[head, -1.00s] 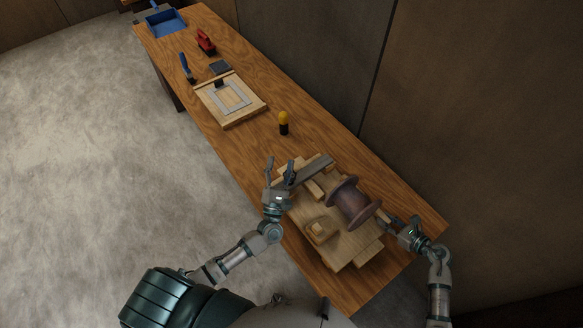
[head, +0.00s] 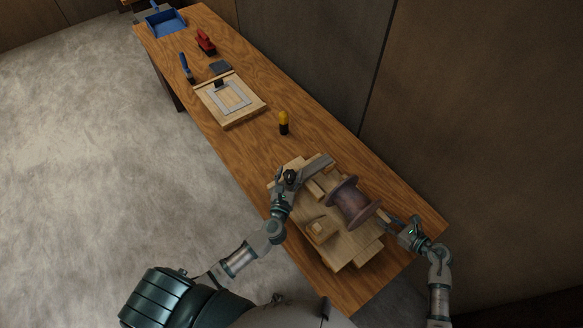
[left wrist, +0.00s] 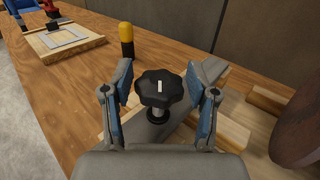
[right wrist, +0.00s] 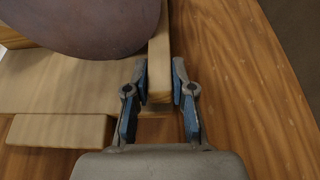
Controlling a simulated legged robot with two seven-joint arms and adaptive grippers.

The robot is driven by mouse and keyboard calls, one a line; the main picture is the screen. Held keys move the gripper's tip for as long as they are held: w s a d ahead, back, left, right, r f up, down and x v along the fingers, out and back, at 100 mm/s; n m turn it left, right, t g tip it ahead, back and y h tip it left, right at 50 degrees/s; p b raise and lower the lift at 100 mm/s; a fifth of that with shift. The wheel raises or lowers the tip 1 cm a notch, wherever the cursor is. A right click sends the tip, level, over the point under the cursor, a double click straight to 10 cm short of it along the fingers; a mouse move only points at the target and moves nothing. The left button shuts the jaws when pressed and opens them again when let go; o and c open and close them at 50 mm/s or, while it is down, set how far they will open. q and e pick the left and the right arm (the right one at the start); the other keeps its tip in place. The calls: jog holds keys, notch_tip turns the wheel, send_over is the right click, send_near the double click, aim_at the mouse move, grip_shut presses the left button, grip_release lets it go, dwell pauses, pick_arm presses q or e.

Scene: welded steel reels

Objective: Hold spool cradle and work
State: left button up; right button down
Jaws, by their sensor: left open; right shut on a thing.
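The wooden cradle (head: 348,246) sits at the near end of the bench, with the dull brown-purple spool (head: 350,204) lying across it. A black star knob (left wrist: 160,90) stands on a grey metal bar (head: 318,169) at the cradle's left side. My left gripper (head: 288,178) is open, its blue-padded fingers on either side of the knob with gaps showing in the left wrist view. My right gripper (right wrist: 159,80) is shut on a narrow wooden bar (right wrist: 159,60) of the cradle beside the spool. The spool's underside is hidden.
A yellow-and-black tool (head: 284,122) stands on the bench (head: 330,140) beyond the cradle. Further off are a wooden board with a grey frame (head: 231,98), a blue-handled brush (head: 186,67), a red tool (head: 206,42) and a blue dustpan (head: 166,22). A wall runs along the right.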

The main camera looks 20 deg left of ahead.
pick_arm(q)
jog(key=shift+w+a, duration=0.15)
jog(key=shift+w, duration=0.55)
jog(key=shift+w+a, duration=0.1)
jog(key=shift+w, duration=0.55)
jog(key=c, duration=1)
